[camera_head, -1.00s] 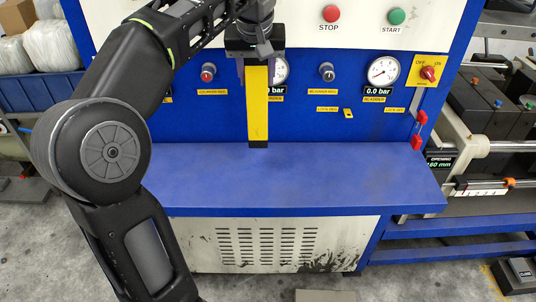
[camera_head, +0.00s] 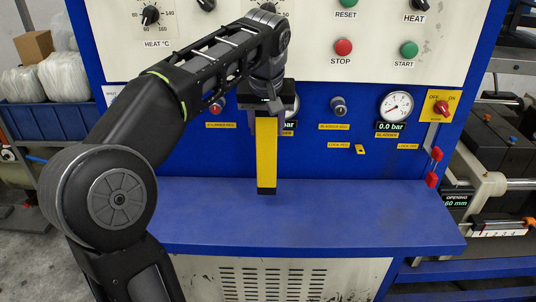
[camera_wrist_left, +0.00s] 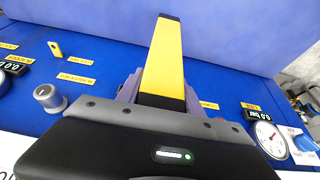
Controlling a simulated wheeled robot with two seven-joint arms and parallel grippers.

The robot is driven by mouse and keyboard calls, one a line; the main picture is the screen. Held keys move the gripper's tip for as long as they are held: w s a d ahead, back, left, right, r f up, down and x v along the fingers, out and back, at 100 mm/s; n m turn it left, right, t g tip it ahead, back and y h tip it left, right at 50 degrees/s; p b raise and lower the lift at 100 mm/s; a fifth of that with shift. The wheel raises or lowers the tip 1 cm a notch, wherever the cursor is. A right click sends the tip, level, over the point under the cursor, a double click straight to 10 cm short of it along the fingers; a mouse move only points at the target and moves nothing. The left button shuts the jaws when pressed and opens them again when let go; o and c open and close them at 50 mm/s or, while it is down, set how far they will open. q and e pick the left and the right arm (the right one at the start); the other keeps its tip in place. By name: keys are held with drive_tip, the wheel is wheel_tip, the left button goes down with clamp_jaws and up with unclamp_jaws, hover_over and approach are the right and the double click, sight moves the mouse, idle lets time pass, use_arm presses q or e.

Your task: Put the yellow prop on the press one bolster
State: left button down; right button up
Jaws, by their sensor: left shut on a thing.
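The yellow prop (camera_head: 266,152) is a long upright bar with black ends. My left gripper (camera_head: 266,108) is shut on its upper end in the head view. The prop's lower black end is over the blue ledge of the press console; I cannot tell whether it touches. In the left wrist view the prop (camera_wrist_left: 164,62) stretches away from my left gripper (camera_wrist_left: 160,100) toward the blue surface. The press one bolster cannot be made out for sure in these views. My right gripper is not in view.
The blue ledge (camera_head: 350,215) is otherwise bare. Behind it, the panel carries a gauge (camera_head: 396,106), knobs, a red STOP button (camera_head: 343,47) and a yellow switch plate (camera_head: 439,106). Another machine (camera_head: 490,185) stands at the right. A blue bin (camera_head: 40,115) holds wrapped bundles at the left.

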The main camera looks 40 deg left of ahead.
sight(267, 143)
use_arm(q)
drive_tip(key=shift+f, duration=0.15)
wheel_tip(267, 143, down, 4)
drive_tip(key=shift+f, duration=0.1)
idle(0.5)
drive_tip(key=shift+f, duration=0.1)
drive_tip(key=c, duration=1.2)
unclamp_jaws()
drive_tip(key=shift+f, duration=0.15)
drive_tip(key=shift+c, duration=0.2)
drive_tip(key=o, duration=0.5)
